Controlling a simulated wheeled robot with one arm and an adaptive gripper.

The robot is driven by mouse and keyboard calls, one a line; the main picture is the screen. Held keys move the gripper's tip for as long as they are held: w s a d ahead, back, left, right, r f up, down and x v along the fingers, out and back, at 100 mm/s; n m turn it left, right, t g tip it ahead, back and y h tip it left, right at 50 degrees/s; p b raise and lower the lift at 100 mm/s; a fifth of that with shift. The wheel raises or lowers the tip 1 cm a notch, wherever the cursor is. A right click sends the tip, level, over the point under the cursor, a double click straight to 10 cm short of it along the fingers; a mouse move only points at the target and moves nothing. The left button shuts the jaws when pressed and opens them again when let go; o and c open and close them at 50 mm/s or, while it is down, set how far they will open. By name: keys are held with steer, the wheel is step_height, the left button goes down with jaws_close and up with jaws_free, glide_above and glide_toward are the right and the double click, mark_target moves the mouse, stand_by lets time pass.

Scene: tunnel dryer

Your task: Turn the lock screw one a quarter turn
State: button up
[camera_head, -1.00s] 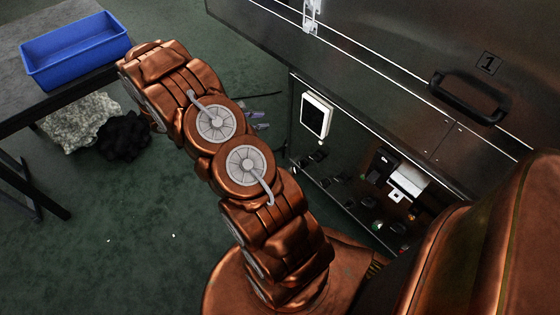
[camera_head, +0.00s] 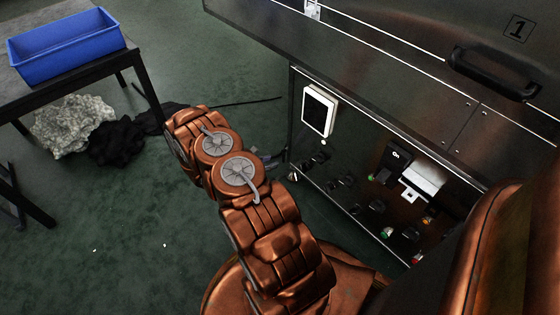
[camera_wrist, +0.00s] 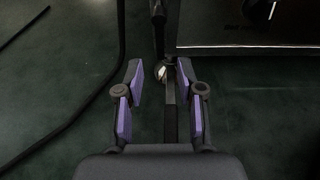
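The machine's dark metal door (camera_head: 390,75) carries a "1" label (camera_head: 518,27) and a black handle (camera_head: 492,73) at the upper right of the head view. I cannot tell which part is lock screw one. A small silver latch (camera_head: 312,9) sits at the top edge of the head view. My gripper is mostly hidden behind my arm in the head view, left of the machine's lower corner. In the wrist view my gripper (camera_wrist: 160,72) has its purple-padded fingers apart. Between and beyond them is a dark upright bar with a small pale spot. I see nothing gripped.
A recessed control panel (camera_head: 343,205) holds a white-framed screen (camera_head: 319,111), dark knobs and a white printer-like unit (camera_head: 423,180). A blue bin (camera_head: 68,47) stands on a dark table at left. White and black cloth piles (camera_head: 72,124) lie below. Green floor is open between.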

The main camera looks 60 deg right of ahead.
mark_target(283, 158)
steer(key=shift+b+x, duration=0.9)
steer(key=shift+x, duration=2.25)
steer(key=shift+c, duration=0.2)
jaws_close()
